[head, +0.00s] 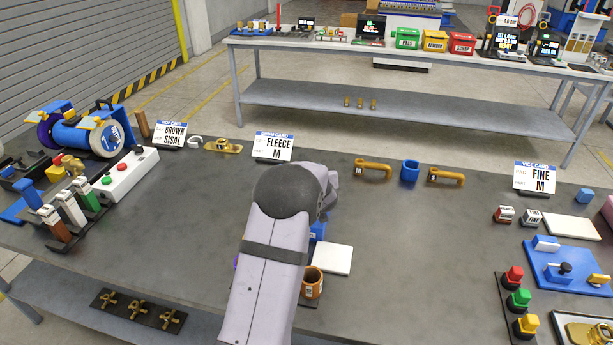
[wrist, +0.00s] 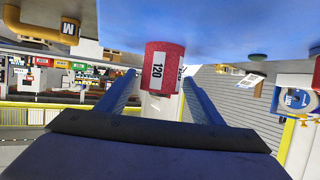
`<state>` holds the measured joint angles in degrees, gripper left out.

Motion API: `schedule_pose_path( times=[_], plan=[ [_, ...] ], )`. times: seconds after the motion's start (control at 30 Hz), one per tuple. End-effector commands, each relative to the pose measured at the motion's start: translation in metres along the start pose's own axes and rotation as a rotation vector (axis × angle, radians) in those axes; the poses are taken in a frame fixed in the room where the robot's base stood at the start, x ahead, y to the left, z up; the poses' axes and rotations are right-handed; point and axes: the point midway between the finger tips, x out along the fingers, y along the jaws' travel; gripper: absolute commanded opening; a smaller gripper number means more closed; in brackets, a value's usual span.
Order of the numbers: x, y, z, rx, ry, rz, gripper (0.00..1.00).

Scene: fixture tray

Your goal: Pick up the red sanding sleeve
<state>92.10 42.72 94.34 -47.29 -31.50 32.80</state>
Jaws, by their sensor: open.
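The red sanding sleeve (wrist: 172,58), with a white label reading 120, shows in the wrist view just beyond and between my fingertips. My gripper (wrist: 160,78) is open, with one blue finger on each side. I cannot tell whether either finger touches the sleeve. A white piece (wrist: 158,106) with dark lettering shows below the sleeve in that picture, between the fingers. In the head view my arm covers this spot, and I do not see the red sleeve there.
In the head view an orange-brown cup-like piece (head: 312,284) stands right beside my arm, with a white pad (head: 332,259) behind it. Brass handles (head: 373,172) and a blue cylinder (head: 410,171) lie behind right. The table's right-centre is clear.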

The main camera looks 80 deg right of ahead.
Motion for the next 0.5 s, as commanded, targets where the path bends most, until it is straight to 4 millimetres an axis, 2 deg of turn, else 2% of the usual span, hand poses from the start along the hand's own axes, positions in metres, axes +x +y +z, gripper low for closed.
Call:
schedule_pose_path(
  times=[0.23,0.5],
  plan=[
    [0.026,0.0,-0.002,-0.001,-0.001,-0.001,0.61],
    [0.034,0.001,-0.001,0.0,0.0,0.0,0.61]
  ],
)
